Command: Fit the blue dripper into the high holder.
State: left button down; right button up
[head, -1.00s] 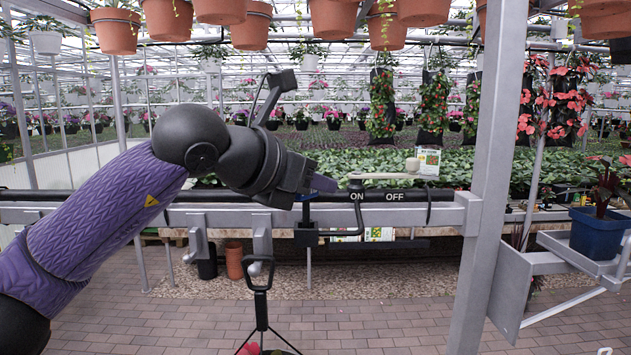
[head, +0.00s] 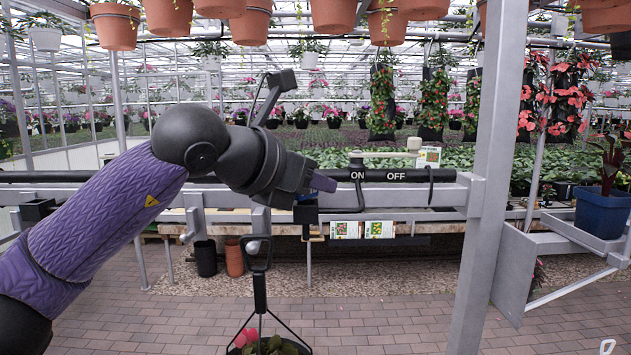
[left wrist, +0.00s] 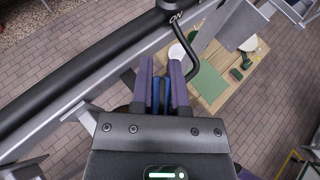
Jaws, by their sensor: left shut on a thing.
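My left gripper (head: 322,183) reaches in from the left and is shut, its purple fingers beside the ON/OFF rail. In the left wrist view its two fingers (left wrist: 162,82) pinch the blue dripper (left wrist: 163,98). In the head view only a small sliver of the blue dripper (head: 307,197) shows below the fingers. A black bracket, seemingly the high holder (head: 307,216), hangs at the rail right below that sliver. The fingers hide whether the dripper is seated in it or only touching or above it. My right gripper is not in view.
The black rail (head: 440,175) runs across, with a bent black rod near ON. A hanging plant basket (head: 262,348) is below on a black hanger (head: 259,290). A grey post (head: 490,150) stands to the right. A table (left wrist: 215,90) with a green mat shows in the wrist view.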

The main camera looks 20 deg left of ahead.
pick_arm(q)
jog(key=c, duration=0.5)
grip_release()
jog(key=shift+c, duration=0.2)
jog(key=shift+s+a+r, duration=0.15)
jog(key=shift+s+a, duration=0.1)
jog(key=shift+s, duration=0.1)
jog(key=b+v, duration=0.2)
jog(key=v, duration=0.7)
jog(key=shift+b, duration=0.4)
